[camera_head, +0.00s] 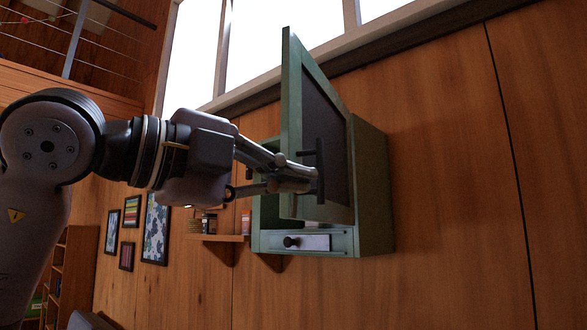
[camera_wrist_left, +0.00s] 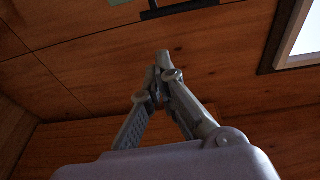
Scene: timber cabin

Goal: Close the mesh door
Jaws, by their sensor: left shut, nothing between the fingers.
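The green wall cabinet (camera_head: 372,190) hangs on the timber wall. Its mesh door (camera_head: 325,125), a green frame with a dark panel, stands open and swung out from the cabinet. A dark bar handle (camera_head: 320,171) is on the door's face. My left gripper (camera_head: 312,180) is shut and empty, with its fingertips at the handle in the head view; I cannot tell whether they touch it. In the left wrist view the closed fingertips (camera_wrist_left: 163,72) show against wood, with a green and dark piece at the top edge. My right gripper is not in view.
Below the door is a small drawer (camera_head: 305,242) with a dark knob. A wooden shelf (camera_head: 218,238) with small jars is left of the cabinet. Framed pictures (camera_head: 155,230) hang further left. A bright window (camera_head: 270,50) is above. The wall at right is clear.

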